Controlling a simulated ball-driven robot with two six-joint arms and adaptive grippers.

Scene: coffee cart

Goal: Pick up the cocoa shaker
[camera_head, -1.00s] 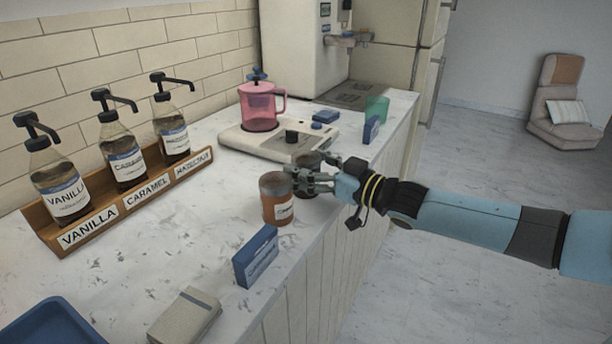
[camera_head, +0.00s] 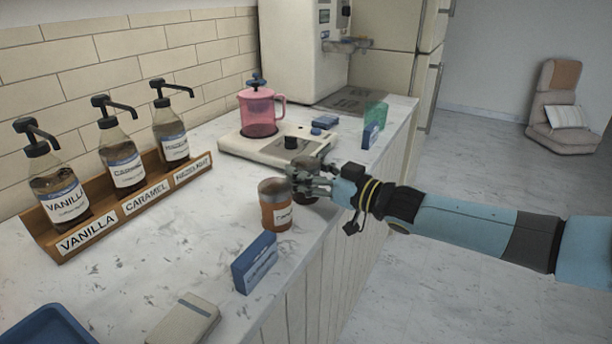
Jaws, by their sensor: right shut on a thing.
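A dark brown shaker with a greyish top (camera_head: 303,164), which I take to be the cocoa shaker, stands near the counter's right edge. My right gripper (camera_head: 312,184) reaches in from the right and is shut on it. The fingers and an orange-brown shaker (camera_head: 276,215) in front hide much of it. I cannot tell whether its base touches the counter. The orange-brown shaker has a white label too small to read and stands upright close to the fingers. My left gripper is not in view.
A white scale (camera_head: 262,150) with a pink pot (camera_head: 258,112) stands behind. A syrup rack (camera_head: 130,212) is at left, a blue tray (camera_head: 45,328) bottom left. The middle counter is clear.

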